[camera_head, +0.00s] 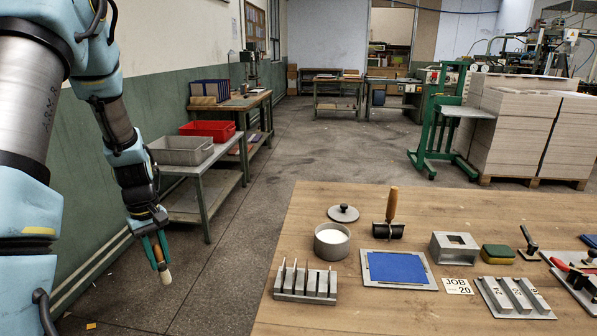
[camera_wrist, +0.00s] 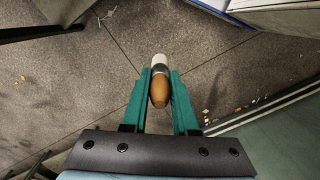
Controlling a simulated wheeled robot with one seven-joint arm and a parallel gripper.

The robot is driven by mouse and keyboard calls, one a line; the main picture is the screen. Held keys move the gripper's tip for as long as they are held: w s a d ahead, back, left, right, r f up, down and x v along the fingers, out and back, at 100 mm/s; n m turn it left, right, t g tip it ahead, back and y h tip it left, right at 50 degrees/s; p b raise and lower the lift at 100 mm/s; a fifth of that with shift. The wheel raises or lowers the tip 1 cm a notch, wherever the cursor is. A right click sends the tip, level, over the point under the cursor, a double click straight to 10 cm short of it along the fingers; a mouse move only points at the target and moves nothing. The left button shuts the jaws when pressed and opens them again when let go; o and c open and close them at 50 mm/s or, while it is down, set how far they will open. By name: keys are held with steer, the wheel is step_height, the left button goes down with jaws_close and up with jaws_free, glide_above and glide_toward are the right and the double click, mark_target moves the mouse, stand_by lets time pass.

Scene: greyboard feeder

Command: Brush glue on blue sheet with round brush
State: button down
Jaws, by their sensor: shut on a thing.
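My gripper (camera_head: 157,247) hangs at the left, over the floor and well away from the table. It is shut on a round brush (camera_head: 163,270) with a wooden handle and pale tip, which points down. In the wrist view the green fingers of my gripper (camera_wrist: 160,74) clasp the brush handle (camera_wrist: 160,92); the pale end (camera_wrist: 158,61) shows beyond. The blue sheet (camera_head: 397,267) lies flat on a grey plate (camera_head: 420,284) on the table. I see no glue on it. An open grey pot (camera_head: 332,250) with white contents, likely glue, stands to its left.
On the wooden table (camera_head: 345,319) are a lid (camera_head: 343,213), a wooden-handled roller (camera_head: 391,215), a slotted metal rack (camera_head: 305,283), a metal box frame (camera_head: 454,248), a sponge (camera_head: 498,254) and a job card (camera_head: 457,286). A bench with a red bin (camera_head: 208,131) stands behind my gripper.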

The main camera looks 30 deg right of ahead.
steer(key=s+d+r+n+p, duration=0.1)
steer(key=d+r, duration=0.2)
steer(key=d, duration=0.4)
steer(key=s+d+r+n+h+p, duration=0.1)
steer(key=s+d+r+n, duration=0.15)
steer(key=d, duration=0.55)
steer(key=s+d+r+n+p, duration=0.1)
steer(key=d+r, duration=0.3)
steer(key=d, duration=0.3)
steer(key=s+d+r+n+g+h+p, duration=0.1)
steer(key=s+d+r, duration=0.3)
steer(key=s+d, duration=0.3)
steer(key=s+d+r+n+p, duration=0.15)
steer(key=s+d+r, duration=0.3)
steer(key=d, duration=0.45)
step_height(320, 180, down, 10)
steer(key=b, duration=0.6)
steer(key=shift+s+a+r, duration=0.15)
steer(key=shift+s+a, duration=0.05)
steer(key=shift+s, duration=0.2)
steer(key=shift+r, duration=0.15)
steer(key=shift+r+p, duration=2.75)
steer(key=shift+r, duration=0.2)
steer(key=shift+r, duration=0.1)
